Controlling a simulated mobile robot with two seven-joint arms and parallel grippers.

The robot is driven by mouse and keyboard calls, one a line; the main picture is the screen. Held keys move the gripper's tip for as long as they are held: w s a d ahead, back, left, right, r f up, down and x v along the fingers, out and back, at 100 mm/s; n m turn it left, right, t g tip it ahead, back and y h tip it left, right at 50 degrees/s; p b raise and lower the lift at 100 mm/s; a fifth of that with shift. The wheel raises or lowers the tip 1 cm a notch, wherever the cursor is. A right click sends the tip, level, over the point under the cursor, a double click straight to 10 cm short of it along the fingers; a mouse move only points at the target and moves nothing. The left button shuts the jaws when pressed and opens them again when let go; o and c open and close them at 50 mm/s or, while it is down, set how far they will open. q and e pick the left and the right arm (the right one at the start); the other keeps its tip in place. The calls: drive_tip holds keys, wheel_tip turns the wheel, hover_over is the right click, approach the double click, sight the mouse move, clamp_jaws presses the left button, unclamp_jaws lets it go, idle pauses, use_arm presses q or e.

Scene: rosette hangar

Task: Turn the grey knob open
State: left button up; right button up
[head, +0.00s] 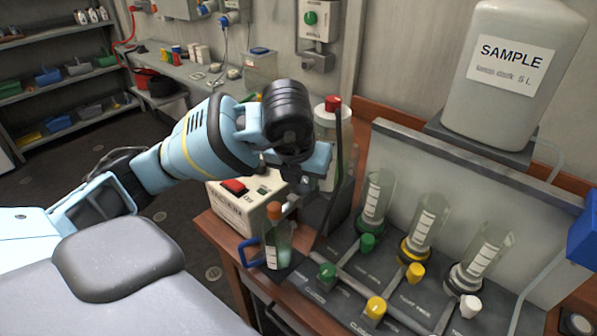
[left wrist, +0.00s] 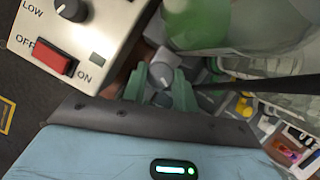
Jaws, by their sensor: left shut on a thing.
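A grey knob (left wrist: 161,76) shows in the left wrist view between the two green fingers of my left gripper (left wrist: 162,88). The fingers are closed on its sides. How far the knob is turned cannot be told. In the head view my left gripper (head: 300,183) points down beside the cream switch box, and the knob is hidden there. A second grey dial (left wrist: 71,8) marked LOW sits on the cream box (left wrist: 105,35), apart from the fingers. My right gripper is not in view.
The cream box (head: 243,207) has a red switch. A bottle with an orange cap (head: 276,243) stands in front of my gripper. A tall red-capped container (head: 325,118) stands close behind. Green, yellow and white valves (head: 376,307) with glass tubes fill the bench right.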

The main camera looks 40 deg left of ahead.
use_arm(q)
drive_tip(key=n, duration=0.1)
drive_tip(key=n+y+p, duration=0.1)
drive_tip(key=n, duration=0.1)
drive_tip(key=shift+d+r, duration=0.15)
drive_tip(key=shift+r, duration=0.05)
drive_tip(key=shift+f+n+g+y+p, duration=0.15)
drive_tip(key=shift+n+g+y+p, duration=0.15)
drive_tip(key=shift+n+g+p, duration=0.45)
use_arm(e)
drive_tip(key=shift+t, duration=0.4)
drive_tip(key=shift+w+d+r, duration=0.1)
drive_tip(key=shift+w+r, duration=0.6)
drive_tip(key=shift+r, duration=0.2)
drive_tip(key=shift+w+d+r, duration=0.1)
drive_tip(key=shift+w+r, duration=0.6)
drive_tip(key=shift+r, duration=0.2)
use_arm(q)
drive_tip(key=shift+t, duration=0.25)
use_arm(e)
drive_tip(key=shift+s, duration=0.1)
use_arm(q)
drive_tip(key=o, duration=1)
drive_tip(key=shift+c, duration=0.2)
